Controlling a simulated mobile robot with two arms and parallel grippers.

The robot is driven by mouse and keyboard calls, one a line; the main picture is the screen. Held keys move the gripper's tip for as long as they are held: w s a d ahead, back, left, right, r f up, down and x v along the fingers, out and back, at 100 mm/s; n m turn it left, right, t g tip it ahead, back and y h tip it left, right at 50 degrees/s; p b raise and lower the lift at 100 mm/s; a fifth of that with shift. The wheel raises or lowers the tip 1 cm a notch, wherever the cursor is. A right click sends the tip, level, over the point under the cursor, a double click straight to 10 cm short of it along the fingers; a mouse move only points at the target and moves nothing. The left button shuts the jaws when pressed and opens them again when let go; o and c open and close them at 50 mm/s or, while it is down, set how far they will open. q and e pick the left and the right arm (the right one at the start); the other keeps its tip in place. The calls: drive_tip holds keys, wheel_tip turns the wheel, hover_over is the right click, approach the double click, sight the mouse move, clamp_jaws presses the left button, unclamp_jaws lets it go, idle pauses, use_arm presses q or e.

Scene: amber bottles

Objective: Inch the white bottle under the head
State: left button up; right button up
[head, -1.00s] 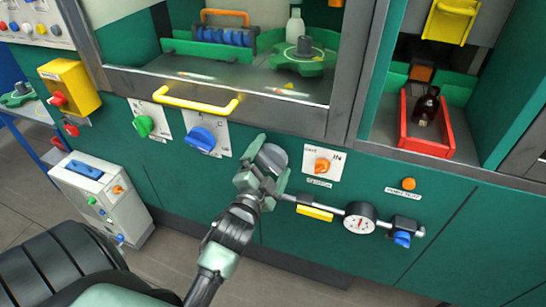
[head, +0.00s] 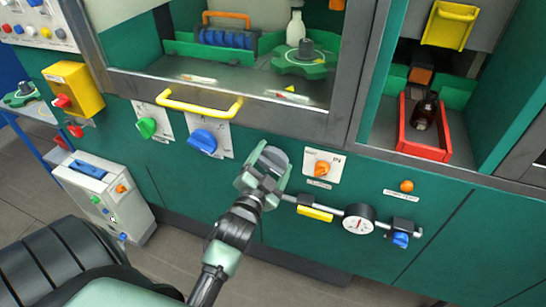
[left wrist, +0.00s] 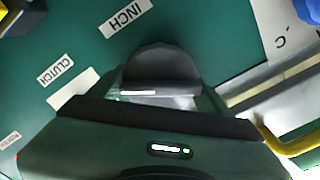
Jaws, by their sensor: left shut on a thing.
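The white bottle (head: 295,27) stands upright behind the machine's window, at the back of the green star wheel (head: 297,68). I cannot tell whether it sits in a pocket of the wheel. The filling head above it is not clearly seen. My left gripper (head: 268,170) is shut on a grey round knob (head: 275,155) on the green front panel. In the left wrist view the knob (left wrist: 160,68) sits between the fingers, beside a white label reading INCH (left wrist: 125,18). My right gripper is not in view.
An orange knob (head: 322,168) is right of the gripper, and a blue knob (head: 203,140) is left of it. A yellow handle (head: 200,107) juts out above. A rail with a gauge (head: 358,219) runs lower right. A brown bottle (head: 425,112) stands in a red tray (head: 422,150).

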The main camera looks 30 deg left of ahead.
sight(270, 167)
use_arm(q)
drive_tip(key=o, duration=1.4)
drive_tip(key=shift+c, duration=0.2)
drive_tip(key=b+v, duration=0.1)
drive_tip(key=v, duration=0.6)
drive_tip(key=shift+s+d, duration=0.1)
drive_tip(key=shift+s, duration=0.3)
drive_tip(key=s+d+f+g+h, duration=0.2)
drive_tip(key=s+d+f+g, duration=0.1)
drive_tip(key=f, duration=0.9)
drive_tip(key=s+d+f+n+g+h, duration=0.1)
drive_tip(key=s+d+f+g, duration=0.15)
drive_tip(key=f, duration=1.05)
drive_tip(key=s+d+f+g+h, duration=0.2)
drive_tip(key=d+f+g, duration=0.15)
drive_tip(key=f, duration=0.85)
drive_tip(key=s+f+g, duration=0.2)
drive_tip(key=s+f, duration=0.4)
drive_tip(key=s, duration=0.3)
drive_tip(key=s+a+f+n+g, duration=0.1)
drive_tip(key=s+f+g, duration=0.2)
drive_tip(key=s+f, duration=0.4)
drive_tip(key=s+a+f+n+g, duration=0.1)
drive_tip(key=s+f, duration=0.5)
drive_tip(key=s, duration=0.7)
drive_tip(key=shift+a+f+g+y, duration=0.15)
drive_tip(key=shift+f+g+y, duration=0.15)
drive_tip(key=shift+g, duration=0.4)
